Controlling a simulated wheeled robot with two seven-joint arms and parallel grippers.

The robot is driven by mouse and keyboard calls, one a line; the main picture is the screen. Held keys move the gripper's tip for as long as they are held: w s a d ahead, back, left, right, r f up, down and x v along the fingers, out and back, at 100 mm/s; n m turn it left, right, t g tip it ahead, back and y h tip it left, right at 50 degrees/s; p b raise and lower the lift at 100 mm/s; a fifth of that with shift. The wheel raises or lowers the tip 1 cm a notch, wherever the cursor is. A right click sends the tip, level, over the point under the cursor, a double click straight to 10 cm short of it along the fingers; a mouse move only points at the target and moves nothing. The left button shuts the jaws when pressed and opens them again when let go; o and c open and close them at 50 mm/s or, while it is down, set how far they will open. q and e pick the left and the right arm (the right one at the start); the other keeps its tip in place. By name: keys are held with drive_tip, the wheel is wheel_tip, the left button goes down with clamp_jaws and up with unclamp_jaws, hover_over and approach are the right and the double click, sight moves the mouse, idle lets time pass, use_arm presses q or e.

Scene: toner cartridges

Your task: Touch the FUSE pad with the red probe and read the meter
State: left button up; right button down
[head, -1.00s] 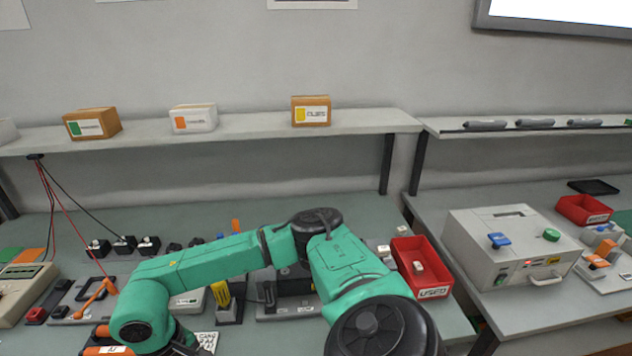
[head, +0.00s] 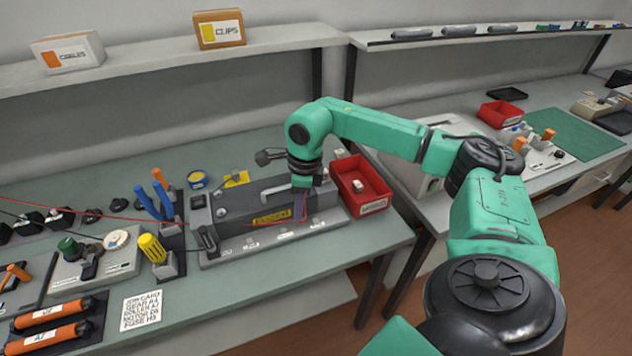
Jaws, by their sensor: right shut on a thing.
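My right gripper (head: 302,196) points down at the right part of a grey fixture (head: 222,256) on the bench. It is shut on a thin reddish thing, probably the red probe (head: 301,213); its shape and tip are hard to make out. A thin red lead comes in from the left edge and shows again low across the fixture. The fixture holds a dark grey unit with a yellow label (head: 272,217). I cannot tell which spot is the FUSE pad, or whether the probe touches it. The meter is not in view, nor is my left gripper.
A red bin (head: 378,203) stands close right of my gripper. Blue-handled tools (head: 155,200) and a yellow-handled one (head: 152,248) stand left of the fixture. A printed card (head: 142,311) lies near the front edge. A shelf (head: 130,72) runs behind.

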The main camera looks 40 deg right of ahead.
drive_tip(key=w+d+r+m+h+b, duration=0.15)
drive_tip(key=d+m, duration=0.45)
drive_tip(key=m, duration=0.7)
wheel_tip(320, 180, down, 4)
drive_tip(key=b, duration=0.4)
drive_tip(key=shift+s+f+b, duration=0.1)
drive_tip(key=shift+b, duration=0.2)
drive_tip(key=shift+f, duration=0.25)
drive_tip(key=shift+f+b, duration=0.35)
drive_tip(key=shift+f, duration=0.2)
idle(0.6)
